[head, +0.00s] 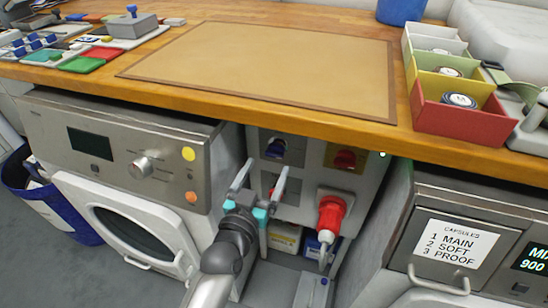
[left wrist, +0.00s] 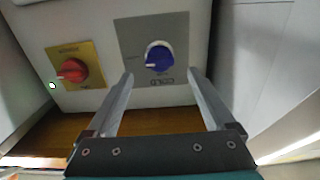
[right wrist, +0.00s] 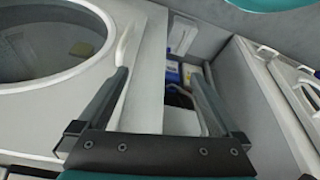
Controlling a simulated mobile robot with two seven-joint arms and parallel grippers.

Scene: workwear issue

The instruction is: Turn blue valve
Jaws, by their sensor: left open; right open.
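The blue valve (head: 273,149) is a round knob on a grey plate, set in the panel under the worktop. In the left wrist view the blue valve (left wrist: 158,54) shows a pale pointer towards the picture's left. My left gripper (head: 257,174) is open and empty in front of the panel. In its wrist view the fingertips (left wrist: 161,76) flank the line to the knob, apart from it. My right gripper (right wrist: 163,78) is open and empty in its own wrist view, facing a white machine front and the low gap beside it.
A red knob (head: 345,159) on its own plate sits beside the blue valve. A red plug (head: 330,214) with a cable juts out below it. Machines flank the panel, and the wooden worktop (head: 330,117) overhangs it. Small containers (head: 286,238) stand underneath.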

